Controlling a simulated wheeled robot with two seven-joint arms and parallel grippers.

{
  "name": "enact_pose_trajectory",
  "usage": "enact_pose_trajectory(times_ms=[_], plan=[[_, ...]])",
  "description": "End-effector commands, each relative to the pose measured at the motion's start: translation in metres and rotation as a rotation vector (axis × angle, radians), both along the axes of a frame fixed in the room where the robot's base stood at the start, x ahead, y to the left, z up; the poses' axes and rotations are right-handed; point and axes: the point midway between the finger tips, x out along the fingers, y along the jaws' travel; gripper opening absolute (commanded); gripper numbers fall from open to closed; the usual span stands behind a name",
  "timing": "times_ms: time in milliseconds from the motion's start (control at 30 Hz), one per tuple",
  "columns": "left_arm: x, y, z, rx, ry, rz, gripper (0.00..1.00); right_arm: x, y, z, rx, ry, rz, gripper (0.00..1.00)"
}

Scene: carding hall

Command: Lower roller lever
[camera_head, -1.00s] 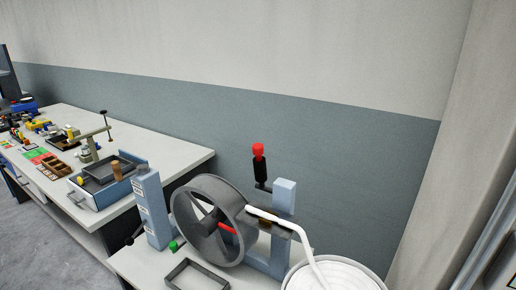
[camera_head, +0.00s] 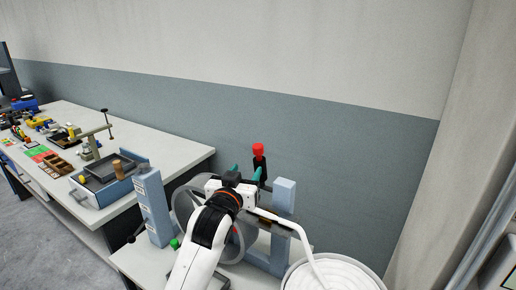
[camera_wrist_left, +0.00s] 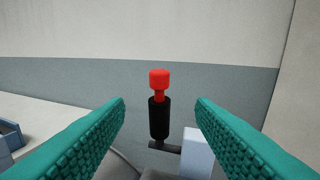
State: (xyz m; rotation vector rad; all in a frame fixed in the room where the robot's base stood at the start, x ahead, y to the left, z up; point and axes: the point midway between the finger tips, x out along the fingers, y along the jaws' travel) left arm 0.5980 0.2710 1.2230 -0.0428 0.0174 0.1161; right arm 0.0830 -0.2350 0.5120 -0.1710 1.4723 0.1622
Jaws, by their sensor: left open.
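The roller lever (camera_head: 259,160) stands upright on the machine, with a red knob on top and a black grip below. In the left wrist view the lever (camera_wrist_left: 160,108) is between my two teal fingers but farther out, with clear gaps on both sides. My left gripper (camera_head: 246,172) is open and empty, just left of the lever in the head view. My left arm hides much of the grey drum (camera_head: 184,200) and the lever's lower part. My right gripper is not in view.
A blue-grey post (camera_head: 285,195) stands right of the lever. A white curved tube (camera_head: 305,245) leads to a round white can (camera_head: 335,277). A blue upright box (camera_head: 153,205) stands left of the drum. A long workbench (camera_head: 190,160) with trays is at left.

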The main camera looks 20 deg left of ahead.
Motion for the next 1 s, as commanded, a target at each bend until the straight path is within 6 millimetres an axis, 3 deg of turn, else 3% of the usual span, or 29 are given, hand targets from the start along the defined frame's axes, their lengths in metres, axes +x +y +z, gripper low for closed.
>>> enact_pose_trajectory(times_ms=[167, 700, 1000], plan=[[0.01, 0.003, 0.013, -0.002, -0.024, 0.004, 0.5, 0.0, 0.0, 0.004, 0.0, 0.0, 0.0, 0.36], [0.105, 0.014, 0.012, -0.002, -0.02, 0.003, 0.5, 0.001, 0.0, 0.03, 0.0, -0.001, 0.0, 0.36], [0.119, 0.015, 0.01, -0.002, -0.021, 0.002, 0.5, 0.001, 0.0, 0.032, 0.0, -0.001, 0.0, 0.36]])
